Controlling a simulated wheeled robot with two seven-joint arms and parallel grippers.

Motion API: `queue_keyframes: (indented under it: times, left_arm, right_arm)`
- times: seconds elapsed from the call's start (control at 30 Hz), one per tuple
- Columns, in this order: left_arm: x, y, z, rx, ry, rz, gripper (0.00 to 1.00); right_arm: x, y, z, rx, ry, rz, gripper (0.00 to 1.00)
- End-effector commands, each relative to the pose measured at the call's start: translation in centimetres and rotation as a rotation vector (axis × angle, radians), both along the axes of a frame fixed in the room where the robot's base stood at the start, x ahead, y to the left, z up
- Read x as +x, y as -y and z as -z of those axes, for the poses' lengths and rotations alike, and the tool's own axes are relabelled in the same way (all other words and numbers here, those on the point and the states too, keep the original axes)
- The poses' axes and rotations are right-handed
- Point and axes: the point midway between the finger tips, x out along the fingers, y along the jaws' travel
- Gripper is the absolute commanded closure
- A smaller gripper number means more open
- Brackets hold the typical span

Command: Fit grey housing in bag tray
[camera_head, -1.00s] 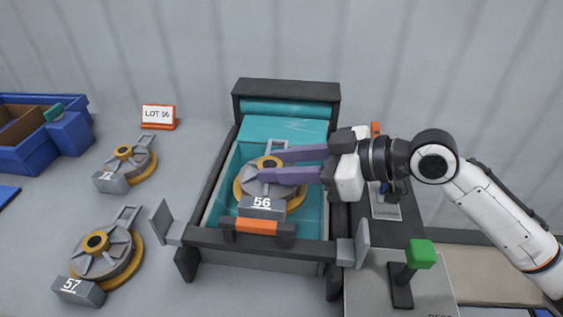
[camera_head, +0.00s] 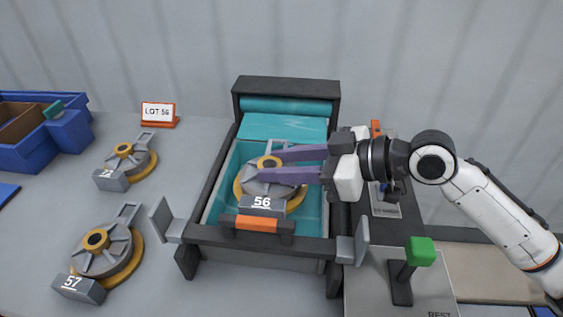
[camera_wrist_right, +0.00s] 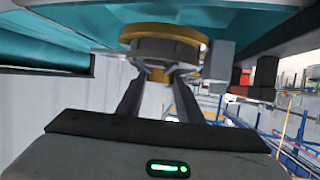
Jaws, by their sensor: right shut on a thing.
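The grey housing (camera_head: 264,203), tagged 56 with an orange-yellow ring, lies in the teal-lined bag tray (camera_head: 223,204) of the dark-framed machine. My right gripper (camera_head: 271,165) reaches in from the right with purple fingers and is shut on the housing's upper part. In the right wrist view the fingers (camera_wrist_right: 158,84) close on the hub below the yellow ring (camera_wrist_right: 165,33). The fingers hide part of the housing in the head view. I cannot tell whether the housing rests fully on the tray bottom. My left gripper is not in view.
Housing 57 (camera_head: 105,250) and another housing (camera_head: 128,162) stand on the table at the left. A LOT 56 sign (camera_head: 158,115) and blue bins (camera_head: 45,135) are behind them. A green-topped lever (camera_head: 420,251) stands front right. An orange bar (camera_head: 256,224) crosses the tray front.

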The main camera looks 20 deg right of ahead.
Motion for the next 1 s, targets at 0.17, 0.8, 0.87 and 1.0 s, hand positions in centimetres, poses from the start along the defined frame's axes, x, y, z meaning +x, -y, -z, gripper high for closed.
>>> queue_keyframes:
  times: [0.17, 0.8, 0.87, 1.0]
  left_arm:
    - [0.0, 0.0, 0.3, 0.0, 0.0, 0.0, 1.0]
    - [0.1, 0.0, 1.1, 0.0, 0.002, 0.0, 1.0]
    - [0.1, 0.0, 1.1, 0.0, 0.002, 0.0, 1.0]
    - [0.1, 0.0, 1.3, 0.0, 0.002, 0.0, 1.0]
  right_arm:
    - [0.0, 0.0, 0.3, 0.002, 0.003, 0.001, 1.0]
    - [0.1, 0.0, 1.5, 0.002, 0.003, 0.001, 1.0]
    - [0.0, 0.0, 1.6, 0.003, 0.004, 0.001, 1.0]
    - [0.0, 0.0, 1.9, 0.003, 0.004, 0.001, 1.0]
